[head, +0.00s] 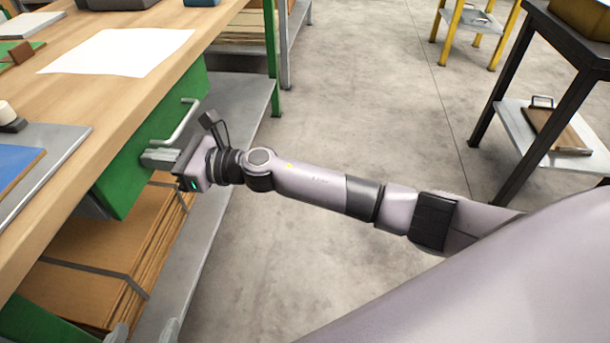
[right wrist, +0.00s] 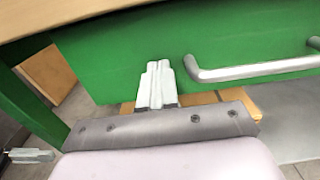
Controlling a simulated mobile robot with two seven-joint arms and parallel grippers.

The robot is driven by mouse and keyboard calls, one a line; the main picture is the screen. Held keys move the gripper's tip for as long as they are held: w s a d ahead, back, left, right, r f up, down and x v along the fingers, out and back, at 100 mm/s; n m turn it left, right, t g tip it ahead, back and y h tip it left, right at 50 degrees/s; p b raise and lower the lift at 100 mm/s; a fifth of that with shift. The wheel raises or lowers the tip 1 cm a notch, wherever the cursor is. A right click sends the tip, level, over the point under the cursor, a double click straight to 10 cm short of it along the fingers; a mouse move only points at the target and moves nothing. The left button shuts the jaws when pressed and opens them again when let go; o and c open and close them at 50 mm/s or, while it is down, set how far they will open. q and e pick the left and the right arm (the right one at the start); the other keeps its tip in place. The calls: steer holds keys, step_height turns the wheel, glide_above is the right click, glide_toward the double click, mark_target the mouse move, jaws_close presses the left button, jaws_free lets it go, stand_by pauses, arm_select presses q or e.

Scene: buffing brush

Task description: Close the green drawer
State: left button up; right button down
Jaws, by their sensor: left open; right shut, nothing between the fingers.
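The green drawer (head: 152,140) is under the wooden workbench top, and its front lies close along the bench edge. It also fills the middle of the right wrist view (right wrist: 115,65). Its silver bar handle (head: 181,124) shows at the right in the right wrist view (right wrist: 255,70). My right gripper (head: 158,158) is shut and empty, with its fingertips at the drawer front beside the handle, not around it; they also show in the right wrist view (right wrist: 157,84). Whether they touch is unclear. My left gripper (head: 144,330) is open low at the bottom edge, mostly cut off.
Flat cardboard stacks (head: 105,255) lie on the metal shelf (head: 190,262) below the drawer. A white sheet (head: 120,50) and a grey tray (head: 62,140) lie on the workbench (head: 110,100). A dark-framed table (head: 550,50) stands at right. Concrete floor between is clear.

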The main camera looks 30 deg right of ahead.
steer(key=shift+w+a+r, duration=0.15)
steer(key=shift+w+a, duration=0.25)
steer(key=shift+a, duration=0.1)
steer(key=shift+r, duration=0.15)
